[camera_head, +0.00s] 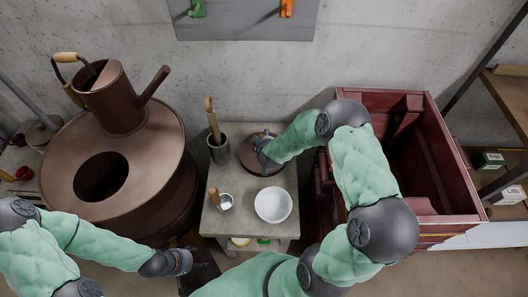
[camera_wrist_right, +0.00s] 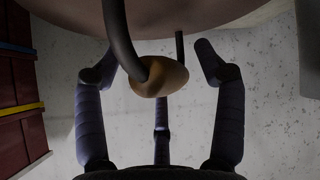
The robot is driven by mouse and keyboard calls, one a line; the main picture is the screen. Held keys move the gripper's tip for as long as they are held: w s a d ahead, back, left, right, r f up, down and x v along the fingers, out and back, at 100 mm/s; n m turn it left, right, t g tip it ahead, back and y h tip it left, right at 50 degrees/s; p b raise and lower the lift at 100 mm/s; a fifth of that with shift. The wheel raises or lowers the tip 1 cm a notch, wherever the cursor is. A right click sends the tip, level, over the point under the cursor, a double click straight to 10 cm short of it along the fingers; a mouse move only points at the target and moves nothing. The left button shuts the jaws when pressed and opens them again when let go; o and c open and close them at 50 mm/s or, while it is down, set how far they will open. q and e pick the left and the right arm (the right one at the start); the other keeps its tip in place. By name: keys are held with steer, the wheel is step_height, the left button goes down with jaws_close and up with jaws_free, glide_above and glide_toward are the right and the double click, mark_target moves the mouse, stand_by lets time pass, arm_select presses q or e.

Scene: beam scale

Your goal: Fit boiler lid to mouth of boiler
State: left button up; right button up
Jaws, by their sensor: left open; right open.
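The boiler (camera_head: 145,160) is a wide brown drum at the left, with a dark round open mouth (camera_head: 101,177) in its top. The boiler lid (camera_head: 256,157) is a brown disc on the small table, partly hidden by my right gripper. In the right wrist view the lid (camera_wrist_right: 225,14) spans the top, and its dark curved handle with a wooden grip (camera_wrist_right: 160,78) stands between my fingers. My right gripper (camera_wrist_right: 155,62) is open around the grip, with visible gaps at both sides. My left gripper (camera_head: 186,262) is open and low, right of the boiler's front and away from the lid.
A brown can (camera_head: 112,98) with a long spout stands on the boiler behind the mouth. The small table (camera_head: 242,221) also holds a white bowl (camera_head: 273,204), a small metal cup (camera_head: 225,202) and a grey pot (camera_head: 219,150) with a wooden-handled tool. A red crate (camera_head: 448,165) stands at the right.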

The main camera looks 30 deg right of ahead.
jaws_close()
steer(key=shift+w+r, duration=0.1)
